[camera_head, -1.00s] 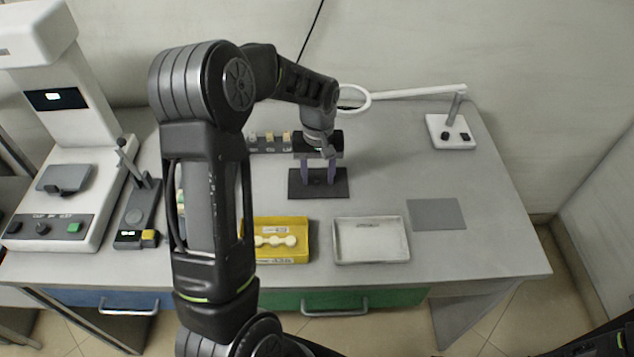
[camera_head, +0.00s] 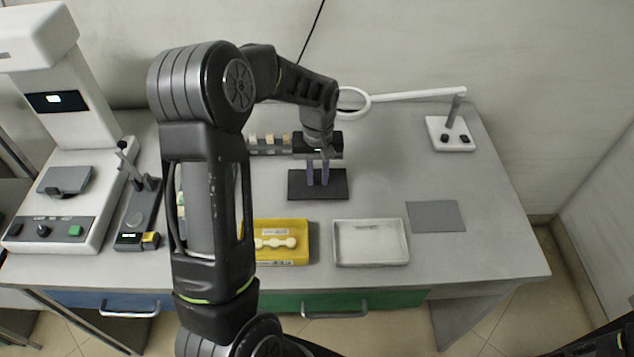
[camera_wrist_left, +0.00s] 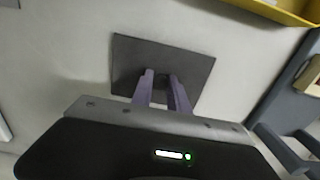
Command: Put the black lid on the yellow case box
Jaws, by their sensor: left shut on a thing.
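The black lid (camera_head: 335,186) lies on the table behind the white tray, and it also shows in the left wrist view (camera_wrist_left: 190,62). My left gripper (camera_head: 318,183) points down at the middle of the lid, its purple fingers close together. In the left wrist view the fingertips (camera_wrist_left: 162,76) are shut on a part in the lid's middle, which they mostly hide. The yellow case box (camera_head: 287,224) stands open near the table's front edge, with a pale dumbbell-shaped piece (camera_head: 275,243) inside. My arm covers its left side. My right gripper is not in view.
A white tray (camera_head: 371,261) stands right of the yellow box, with a grey mat (camera_head: 435,216) beyond it. A rack of small blanks (camera_head: 268,152) is behind the gripper. A ring lamp (camera_head: 452,147) stands at the back right. Machines fill the left.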

